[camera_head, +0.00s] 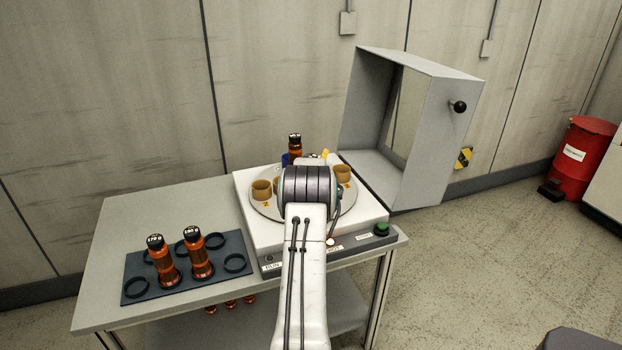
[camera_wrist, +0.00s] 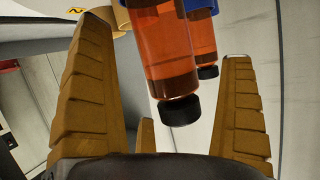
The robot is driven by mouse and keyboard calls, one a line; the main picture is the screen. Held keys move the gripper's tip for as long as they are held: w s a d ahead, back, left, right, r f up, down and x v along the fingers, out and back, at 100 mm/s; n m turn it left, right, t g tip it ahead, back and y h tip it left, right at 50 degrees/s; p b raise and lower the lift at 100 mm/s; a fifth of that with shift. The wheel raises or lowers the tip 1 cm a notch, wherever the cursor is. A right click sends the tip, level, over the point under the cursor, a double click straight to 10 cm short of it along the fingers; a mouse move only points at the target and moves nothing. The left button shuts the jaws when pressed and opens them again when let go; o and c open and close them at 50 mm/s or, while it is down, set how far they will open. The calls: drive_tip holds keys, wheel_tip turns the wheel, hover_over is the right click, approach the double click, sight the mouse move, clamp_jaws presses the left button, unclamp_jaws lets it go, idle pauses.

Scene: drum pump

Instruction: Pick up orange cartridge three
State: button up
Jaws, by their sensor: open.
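Two orange cartridges with black caps stand on the round turntable (camera_head: 262,208) or close behind it. The wrist view, which looks turned over, shows the nearer cartridge (camera_wrist: 163,52) between my open fingers and the other cartridge (camera_wrist: 203,38) just beyond it. Blue pieces, seemingly holders, are around their lower ends. In the head view one cartridge (camera_head: 295,147) shows behind my wrist; the other is hidden. My gripper (camera_wrist: 167,40) is open, its fingers on either side of the nearer cartridge with gaps. I cannot read which cartridge is number three.
Two more orange cartridges (camera_head: 163,262) stand in a dark rack (camera_head: 210,280) with empty rings at left. Tan cups (camera_head: 262,189) sit on the turntable. The grey hood (camera_head: 436,125) is tipped open at right. Several cartridges show on the lower shelf. A red bin (camera_head: 582,150) stands far right.

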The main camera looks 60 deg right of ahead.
drive_tip(key=shift+x, duration=0.75)
drive_tip(key=c, duration=1.4)
